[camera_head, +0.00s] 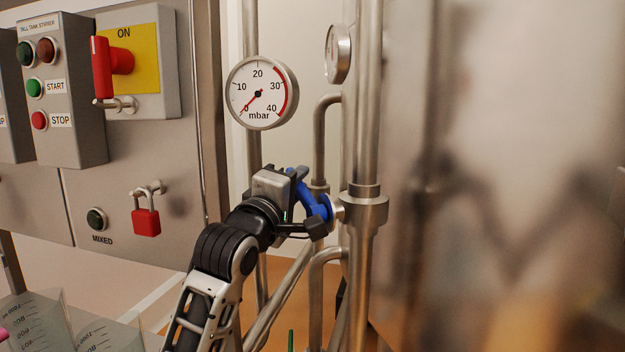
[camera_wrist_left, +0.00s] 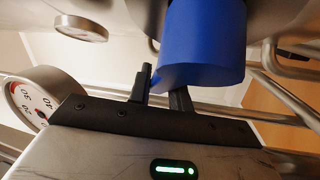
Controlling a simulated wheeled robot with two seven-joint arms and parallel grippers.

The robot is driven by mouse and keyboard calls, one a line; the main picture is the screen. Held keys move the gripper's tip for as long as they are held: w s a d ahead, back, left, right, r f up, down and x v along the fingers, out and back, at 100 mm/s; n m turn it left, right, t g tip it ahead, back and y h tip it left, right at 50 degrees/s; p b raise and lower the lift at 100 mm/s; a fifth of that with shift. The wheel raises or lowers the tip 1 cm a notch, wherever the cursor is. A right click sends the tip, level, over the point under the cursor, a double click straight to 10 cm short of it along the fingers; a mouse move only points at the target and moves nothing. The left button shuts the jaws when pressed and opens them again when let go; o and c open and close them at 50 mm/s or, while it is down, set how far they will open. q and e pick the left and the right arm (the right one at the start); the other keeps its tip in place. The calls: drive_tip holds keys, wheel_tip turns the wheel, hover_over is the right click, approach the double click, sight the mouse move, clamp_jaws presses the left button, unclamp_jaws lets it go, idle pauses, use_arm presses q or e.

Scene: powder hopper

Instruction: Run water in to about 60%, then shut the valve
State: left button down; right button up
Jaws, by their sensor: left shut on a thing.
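The blue valve handle (camera_head: 309,196) sits on a metal pipe fitting in the middle of the head view. It slants from upper left to lower right. My left gripper (camera_head: 308,206) is shut on the handle, and its fingers hide part of it. In the left wrist view the handle (camera_wrist_left: 205,45) is a large blue shape right at the dark fingers (camera_wrist_left: 160,90). The round mbar gauge (camera_head: 258,78) above has its red needle close to 0. No water or level scale of the tank can be seen. My right gripper is out of view.
A vertical pipe (camera_head: 367,110) stands right of the handle, before a blurred shiny tank (camera_head: 510,180). A second gauge (camera_head: 337,53) is seen edge-on. Left are a red switch (camera_head: 103,66), a red padlock (camera_head: 145,222), a stirrer button box (camera_head: 60,85) and measuring beakers (camera_head: 105,337).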

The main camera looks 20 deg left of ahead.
use_arm(q)
wheel_tip(320, 180, down, 2)
drive_tip(key=n+g, duration=0.2)
drive_tip(key=shift+w+a+f+n, duration=0.1)
drive_tip(key=shift+w+f+n, duration=0.1)
drive_tip(key=shift+n, duration=0.1)
drive_tip(key=shift+f+n+g, duration=0.5)
drive_tip(key=shift+f+g, duration=0.2)
drive_tip(key=shift+f, duration=0.15)
drive_tip(key=c, duration=1.3)
unclamp_jaws()
drive_tip(key=shift+s+y, duration=0.1)
drive_tip(key=shift+y, duration=0.2)
drive_tip(key=shift+r, duration=0.1)
